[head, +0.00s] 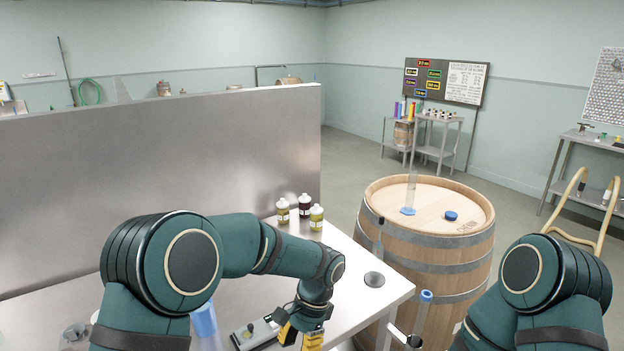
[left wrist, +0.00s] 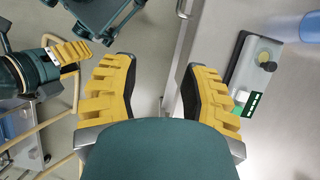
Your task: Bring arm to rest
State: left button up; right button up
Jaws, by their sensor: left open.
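My left arm comes in from the left in the head view and bends down over the steel table. My left gripper (head: 300,337) hangs near the table's front edge, beside a small grey device. In the left wrist view its yellow fingers stand wide apart with nothing between them, so the left gripper (left wrist: 158,92) is open and empty. My right arm shows at the lower right of the head view, but its gripper is out of that frame. A yellow fingertip of my right gripper (left wrist: 68,52) shows in the left wrist view; its opening cannot be made out.
The steel table (head: 345,270) carries several small bottles (head: 304,206), the grey device (head: 258,332) and a blue cylinder (head: 204,320). A wooden barrel (head: 430,238) stands right of the table, with a clear cylinder (head: 411,190) on top. A steel partition (head: 170,145) rises behind the table.

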pick_arm(q)
jog(key=s+a+f+n+t+h+b, duration=0.1)
jog(key=s+a+f+n+h, duration=0.1)
jog(key=s+f+n, duration=0.2)
jog(key=s+a+f+n+t+h+b, duration=0.1)
jog(key=s+a+f+n+t+h, duration=0.1)
jog(key=f, duration=0.8)
jog(key=s+a+f+n+t+h+b, duration=0.1)
jog(key=s+a+f+n+t+h, duration=0.1)
jog(key=s+f+n, duration=0.4)
notch_tip(320, 180, down, 2)
jog(key=shift+s+a+f+n+h, duration=0.1)
jog(key=shift+s+a+n+h, duration=0.2)
jog(key=shift+s+a+h, duration=0.4)
pick_arm(e)
jog(key=f, duration=0.4)
jog(key=shift+a, duration=0.3)
pick_arm(q)
jog(key=shift+c, duration=0.3)
